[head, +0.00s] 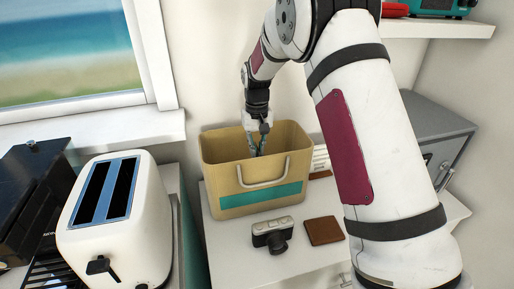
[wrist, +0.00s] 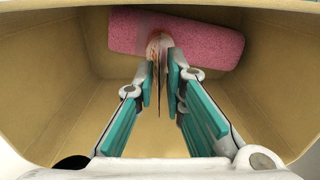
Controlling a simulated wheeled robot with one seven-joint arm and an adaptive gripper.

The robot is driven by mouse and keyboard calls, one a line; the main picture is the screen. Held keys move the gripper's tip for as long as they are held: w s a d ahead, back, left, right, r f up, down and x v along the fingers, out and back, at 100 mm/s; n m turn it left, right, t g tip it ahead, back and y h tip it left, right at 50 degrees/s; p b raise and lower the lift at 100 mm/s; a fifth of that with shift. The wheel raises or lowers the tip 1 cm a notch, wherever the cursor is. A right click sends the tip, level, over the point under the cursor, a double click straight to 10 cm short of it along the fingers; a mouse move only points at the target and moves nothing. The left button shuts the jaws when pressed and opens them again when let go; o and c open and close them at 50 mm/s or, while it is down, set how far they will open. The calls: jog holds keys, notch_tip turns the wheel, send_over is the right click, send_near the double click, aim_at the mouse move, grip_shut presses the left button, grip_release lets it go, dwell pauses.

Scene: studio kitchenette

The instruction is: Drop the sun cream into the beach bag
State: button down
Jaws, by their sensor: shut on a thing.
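The beach bag (head: 228,197) is tan with a teal band and a pale handle, standing upright and open on the white surface. My gripper (head: 258,148) points down into its mouth from above. In the wrist view my gripper (wrist: 160,80) is shut on a thin, edge-on thing with a whitish-orange end, which I take as the sun cream (wrist: 157,46). The bag's inner walls (wrist: 75,95) surround the fingers. A pink rolled towel (wrist: 205,38) lies inside the bag, behind the sun cream; whether they touch I cannot tell. The sun cream is not clear in the head view.
A camera (head: 272,235) and a brown flat square (head: 324,231) lie in front of the bag. A white toaster (head: 120,225) stands at left, a grey metal box (head: 437,125) at right. A shelf (head: 440,28) is at upper right.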

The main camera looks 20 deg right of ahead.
jog(key=c, duration=1.7)
grip_release()
jog(key=shift+o, duration=0.2)
